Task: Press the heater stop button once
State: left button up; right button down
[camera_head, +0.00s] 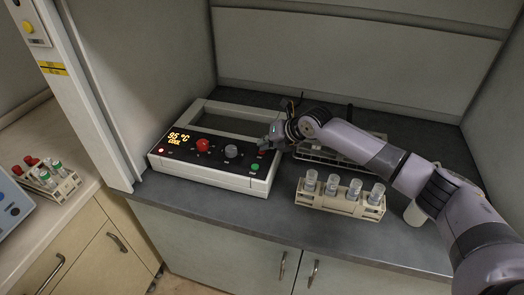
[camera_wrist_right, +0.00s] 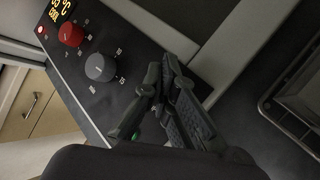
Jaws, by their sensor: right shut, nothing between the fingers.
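The heater (camera_head: 207,177) is a white box with a black front panel on the grey counter. Its display (camera_head: 180,138) reads 95 °C COOL. A red knob or button (camera_head: 203,145), a grey knob (camera_head: 231,151) and a green button (camera_head: 255,167) sit on the panel. The wrist view shows the red one (camera_wrist_right: 71,35) and the grey knob (camera_wrist_right: 100,67). My right gripper (camera_head: 268,143) is shut and empty, over the panel's right end near the green button. In the wrist view its fingers (camera_wrist_right: 160,85) largely cover the green button. My left gripper is out of view.
A rack of capped vials (camera_head: 340,198) stands right of the heater. A wire rack (camera_head: 318,155) lies behind it, under my right arm. Another tube rack (camera_head: 50,182) stands on the left bench. Cabinet walls close in the back and sides.

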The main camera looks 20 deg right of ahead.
jog(key=shift+r+p, duration=0.55)
jog(key=shift+r, duration=0.2)
jog(key=shift+r, duration=0.1)
notch_tip(320, 180, up, 5)
jog(key=p, duration=0.3)
jog(key=shift+p, duration=0.3)
dwell(0.5)
